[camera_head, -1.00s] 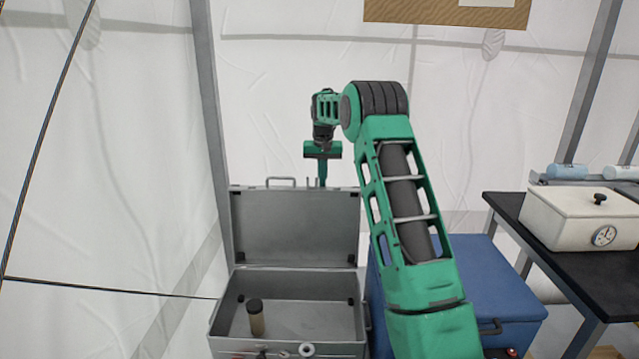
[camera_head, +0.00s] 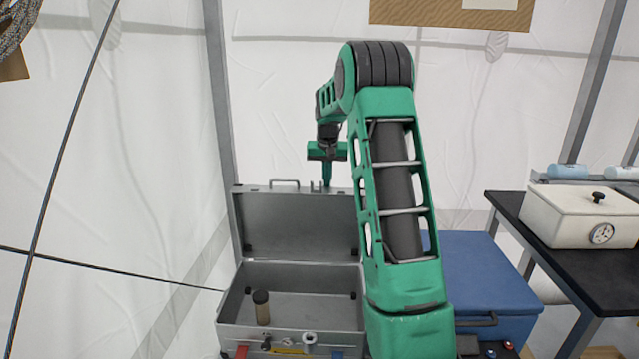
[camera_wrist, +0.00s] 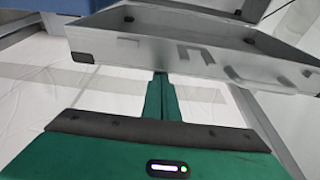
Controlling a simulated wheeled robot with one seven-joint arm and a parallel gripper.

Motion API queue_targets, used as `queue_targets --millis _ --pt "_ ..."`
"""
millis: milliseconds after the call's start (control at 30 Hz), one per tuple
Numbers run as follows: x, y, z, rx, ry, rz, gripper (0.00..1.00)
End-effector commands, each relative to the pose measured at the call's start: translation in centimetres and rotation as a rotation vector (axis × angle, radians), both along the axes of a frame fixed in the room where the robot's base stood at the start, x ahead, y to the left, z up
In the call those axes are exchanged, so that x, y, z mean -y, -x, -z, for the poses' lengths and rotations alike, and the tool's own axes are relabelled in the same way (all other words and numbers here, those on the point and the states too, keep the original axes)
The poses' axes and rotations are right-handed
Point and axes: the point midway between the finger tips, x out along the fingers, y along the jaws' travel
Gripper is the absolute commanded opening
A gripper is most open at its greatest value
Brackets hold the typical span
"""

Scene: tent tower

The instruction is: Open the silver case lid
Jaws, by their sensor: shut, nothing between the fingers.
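The silver case (camera_head: 225,318) stands at the lower middle of the head view. Its lid (camera_head: 300,225) is raised, about upright, with its inner side facing me and a handle on its top edge. A dark-capped tan cylinder (camera_head: 262,308) stands inside. My gripper (camera_head: 327,185) is shut and empty, pointing down at the lid's top edge. In the wrist view the closed fingers (camera_wrist: 160,85) reach up to the lid's edge (camera_wrist: 200,55); I cannot tell whether they touch it.
A blue box (camera_head: 485,280) stands right of the case, partly behind my arm. A black table (camera_head: 570,255) at the right holds a white box with a dial (camera_head: 575,215). White tent walls and a grey pole (camera_head: 218,100) are close behind the case.

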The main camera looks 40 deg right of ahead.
Motion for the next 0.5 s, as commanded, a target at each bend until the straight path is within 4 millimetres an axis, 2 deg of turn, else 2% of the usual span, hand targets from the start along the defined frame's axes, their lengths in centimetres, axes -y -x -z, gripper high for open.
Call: queue_targets --millis 267,500 --pt "0.2 -0.2 0.0 0.0 0.0 0.0 0.0" --pt "1.6 -1.9 0.0 0.0 0.0 -0.005 0.0"
